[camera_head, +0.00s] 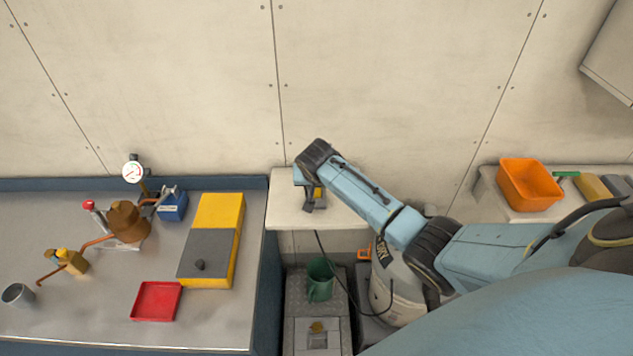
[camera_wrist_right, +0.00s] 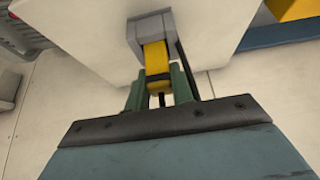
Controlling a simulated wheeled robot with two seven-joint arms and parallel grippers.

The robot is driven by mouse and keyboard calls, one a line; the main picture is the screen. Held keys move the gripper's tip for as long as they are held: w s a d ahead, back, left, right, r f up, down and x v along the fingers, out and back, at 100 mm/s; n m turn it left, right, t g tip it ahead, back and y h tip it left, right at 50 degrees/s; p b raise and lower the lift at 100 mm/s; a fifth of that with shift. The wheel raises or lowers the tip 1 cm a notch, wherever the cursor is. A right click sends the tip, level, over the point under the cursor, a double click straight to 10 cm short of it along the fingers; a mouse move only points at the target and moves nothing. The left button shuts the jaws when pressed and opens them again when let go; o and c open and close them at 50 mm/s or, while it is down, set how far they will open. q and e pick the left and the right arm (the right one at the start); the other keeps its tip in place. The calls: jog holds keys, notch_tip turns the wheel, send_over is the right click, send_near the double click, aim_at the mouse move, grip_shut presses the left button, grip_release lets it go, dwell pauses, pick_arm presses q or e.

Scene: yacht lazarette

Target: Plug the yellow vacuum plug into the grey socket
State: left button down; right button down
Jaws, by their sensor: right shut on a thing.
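My right gripper (camera_wrist_right: 158,80) is shut on the yellow plug (camera_wrist_right: 155,55) and holds it between its green fingers. The plug's far end is at the grey socket (camera_wrist_right: 147,27), a small block on the pale surface, and overlaps it in the wrist view. I cannot tell how deep the plug sits in it. In the head view my right gripper (camera_head: 312,195) is over the pale ledge, with a bit of yellow showing beside it. The arm hides most of the socket there. My left gripper is not in view.
A black cord (camera_head: 325,255) hangs from the ledge (camera_head: 285,213) towards the vacuum (camera_head: 398,290). The left counter holds a red tray (camera_head: 156,300) and a yellow-grey case (camera_head: 218,215). An orange bin (camera_head: 530,185) is at right.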

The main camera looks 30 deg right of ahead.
jog(key=c, duration=1.1)
grip_release()
jog(key=shift+r, duration=0.1)
jog(key=v, duration=1.3)
jog(key=shift+s, duration=0.15)
